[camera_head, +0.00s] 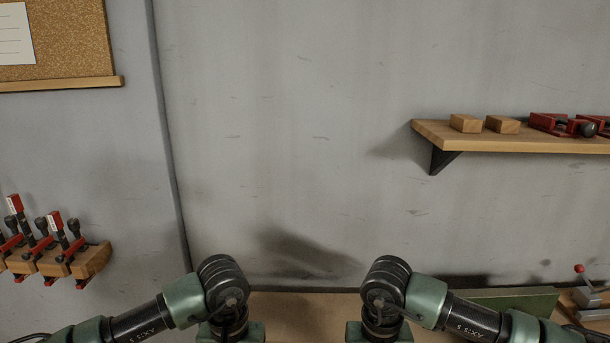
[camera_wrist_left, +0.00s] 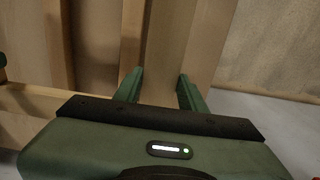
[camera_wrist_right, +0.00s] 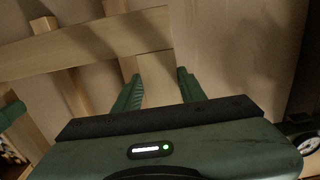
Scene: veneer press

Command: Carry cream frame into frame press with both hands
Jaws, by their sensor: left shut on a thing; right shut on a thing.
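The cream frame shows as a pale wooden bar (camera_wrist_left: 162,60) between the fingers of my left gripper (camera_wrist_left: 160,90) in the left wrist view. In the right wrist view, my right gripper (camera_wrist_right: 158,88) is shut on another pale wooden part of the frame (camera_wrist_right: 153,72). Both grippers appear near wooden bars, and only pieces of the frame show. In the head view both my arms reach down past the bottom edge, so the fingers and the frame are out of sight there. I cannot make out the frame press for certain in any view.
A wooden bench top (camera_head: 310,315) runs along the wall, with a green panel (camera_head: 515,301) and a red-knobbed toggle clamp (camera_head: 590,290) at right. A shelf (camera_head: 520,140) holds wood blocks and red clamps. A clamp rack (camera_head: 60,262) hangs at left.

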